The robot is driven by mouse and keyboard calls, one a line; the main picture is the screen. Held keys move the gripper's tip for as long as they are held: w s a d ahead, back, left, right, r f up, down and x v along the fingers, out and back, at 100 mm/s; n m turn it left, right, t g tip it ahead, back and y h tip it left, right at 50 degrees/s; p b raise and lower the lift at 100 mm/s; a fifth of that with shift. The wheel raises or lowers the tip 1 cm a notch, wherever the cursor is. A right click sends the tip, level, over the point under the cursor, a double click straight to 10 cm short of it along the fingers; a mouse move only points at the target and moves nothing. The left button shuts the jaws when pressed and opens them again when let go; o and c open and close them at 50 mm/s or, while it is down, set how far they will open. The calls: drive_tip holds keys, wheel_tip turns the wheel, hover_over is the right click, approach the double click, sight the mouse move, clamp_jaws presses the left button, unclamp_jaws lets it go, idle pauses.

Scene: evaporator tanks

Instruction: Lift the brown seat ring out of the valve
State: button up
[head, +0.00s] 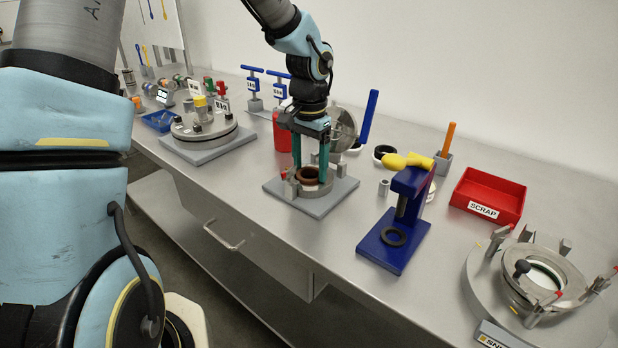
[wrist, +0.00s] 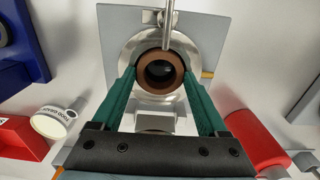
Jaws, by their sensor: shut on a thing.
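The brown seat ring (head: 308,174) shows at the mouth of the grey metal valve (head: 316,190), which stands on a grey square plate (head: 340,197). In the wrist view the ring (wrist: 149,55) looks like a thick brown collar with a dark hole, inside the valve's wide silver rim (wrist: 128,60). My gripper (head: 309,177) points down with its two green fingers on opposite sides of the ring, shut on it. The fingertips also show in the wrist view (wrist: 160,75). I cannot tell whether the ring is seated or slightly raised.
A round metal cover (head: 343,128) stands upright behind the valve. A red can (head: 281,132) is close on the left. A blue press (head: 405,215) stands on the right, with a red SCRAP bin (head: 489,193) beyond it. Bare bench lies in front of the bin.

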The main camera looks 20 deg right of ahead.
sight(310, 173)
drive_tip(key=c, duration=0.5)
wheel_tip(310, 173, up, 9)
drive_tip(key=p, duration=0.7)
drive_tip(key=shift+p, duration=0.35)
idle(0.5)
